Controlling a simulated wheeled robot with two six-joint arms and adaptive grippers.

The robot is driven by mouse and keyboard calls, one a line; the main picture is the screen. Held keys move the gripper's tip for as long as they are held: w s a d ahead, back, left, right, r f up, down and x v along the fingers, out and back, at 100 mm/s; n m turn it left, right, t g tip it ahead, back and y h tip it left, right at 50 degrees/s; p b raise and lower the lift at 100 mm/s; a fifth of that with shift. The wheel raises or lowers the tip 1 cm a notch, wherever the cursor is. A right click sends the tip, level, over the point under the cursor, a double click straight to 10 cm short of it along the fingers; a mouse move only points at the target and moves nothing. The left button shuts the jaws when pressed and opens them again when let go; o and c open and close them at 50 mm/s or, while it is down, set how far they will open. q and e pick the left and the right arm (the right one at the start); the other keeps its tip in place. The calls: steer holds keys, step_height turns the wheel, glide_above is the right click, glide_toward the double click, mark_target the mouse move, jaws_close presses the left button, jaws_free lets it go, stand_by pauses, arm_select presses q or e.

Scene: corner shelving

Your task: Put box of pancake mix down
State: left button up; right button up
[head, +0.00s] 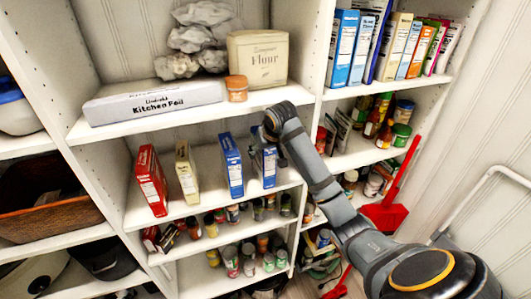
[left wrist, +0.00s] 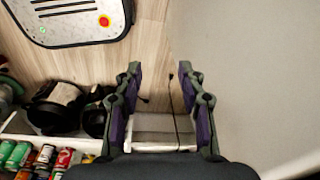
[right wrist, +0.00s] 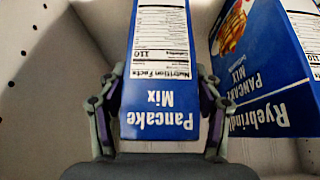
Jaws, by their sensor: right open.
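The blue and white box of pancake mix (right wrist: 162,60) stands between the fingers of my right gripper (right wrist: 161,105) in the right wrist view, where its lettering is upside down. The fingers are open on either side of its near end; contact is hard to judge. In the head view this box (head: 268,165) is on the middle shelf, partly hidden by my right gripper (head: 274,130). A second blue pancake mix box (head: 231,165) stands beside it, also in the right wrist view (right wrist: 262,65). My left gripper (left wrist: 160,90) is open and empty, outside the head view.
A red box (head: 150,180) and a cream box (head: 187,172) stand further left on the middle shelf (head: 215,203). The shelf above holds kitchen foil (head: 155,102) and flour (head: 258,60). Cans and jars fill the lower shelf. A white divider is close right of my right gripper.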

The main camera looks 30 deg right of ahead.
mark_target(268, 150)
steer(key=s+r+b, duration=0.1)
steer(key=b, duration=0.1)
steer(key=s+r+b, duration=0.1)
steer(key=b, duration=0.1)
steer(key=shift+s+a, duration=0.2)
steer(key=shift+s, duration=0.1)
steer(key=s+a+b, duration=0.2)
steer(key=s+b, duration=0.3)
steer(key=s, duration=0.5)
steer(key=shift+s+a+r, duration=0.3)
steer(key=shift+a+r, duration=0.05)
steer(key=shift+r, duration=0.05)
